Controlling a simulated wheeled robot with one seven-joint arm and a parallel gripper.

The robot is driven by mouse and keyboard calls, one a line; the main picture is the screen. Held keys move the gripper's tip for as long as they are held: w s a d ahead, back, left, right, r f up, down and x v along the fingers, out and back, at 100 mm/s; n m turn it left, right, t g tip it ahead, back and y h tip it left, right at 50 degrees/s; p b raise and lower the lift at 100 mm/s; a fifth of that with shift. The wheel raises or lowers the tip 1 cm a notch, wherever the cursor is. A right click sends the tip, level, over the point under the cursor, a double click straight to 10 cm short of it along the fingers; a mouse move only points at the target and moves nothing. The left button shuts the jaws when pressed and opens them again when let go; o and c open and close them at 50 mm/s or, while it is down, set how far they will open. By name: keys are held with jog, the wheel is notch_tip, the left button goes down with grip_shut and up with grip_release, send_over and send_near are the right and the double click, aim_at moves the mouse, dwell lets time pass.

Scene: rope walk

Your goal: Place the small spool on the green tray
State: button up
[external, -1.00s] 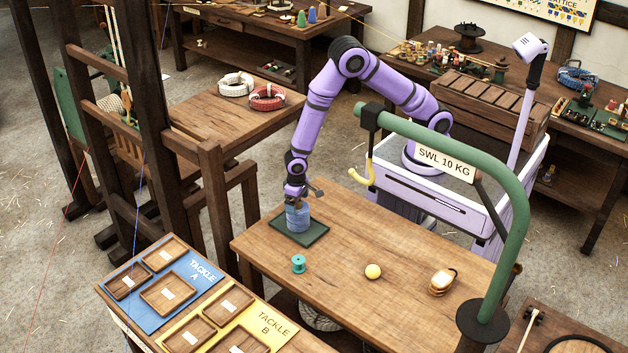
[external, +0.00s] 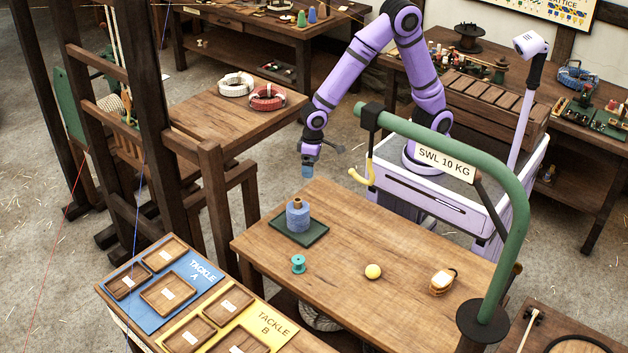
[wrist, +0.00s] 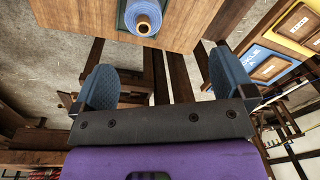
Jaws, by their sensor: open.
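A small teal spool (external: 298,264) stands on the wooden table, in front of the green tray (external: 313,236) and apart from it. A larger spool of blue twine (external: 297,217) stands upright on the tray; in the wrist view its top shows at the upper edge (wrist: 143,17), with a bit of the tray around it. My gripper (external: 308,171) is raised beyond the table's back left edge, clear of the blue spool. In the wrist view its two blue fingers (wrist: 165,84) are wide apart with nothing between them. The small spool is outside the wrist view.
A green crane arm (external: 515,200) with a yellow hook (external: 362,177) arches over the right side.

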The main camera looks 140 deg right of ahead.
jog(key=s+a+r+n+t, duration=0.1)
jog(key=s+a+r+n, duration=0.25)
jog(key=a+r, duration=0.35)
jog(key=s+a+r+n+t, duration=0.1)
jog(key=s+a+r+n, duration=0.1)
jog(key=s+a+r, duration=0.5)
jog(key=s+a+r+n+t, duration=0.1)
jog(key=s+a+r+n, duration=0.2)
jog(key=s, duration=0.4)
jog(key=s+a+r+n+t, duration=0.1)
jog(key=s+a+r+n, duration=0.2)
jog(key=s, duration=0.4)
notch_tip(320, 180, up, 2)
jog(key=shift+s+a+r+n, duration=0.1)
jog(key=shift+s+a+n, duration=0.2)
jog(key=shift+a, duration=0.25)
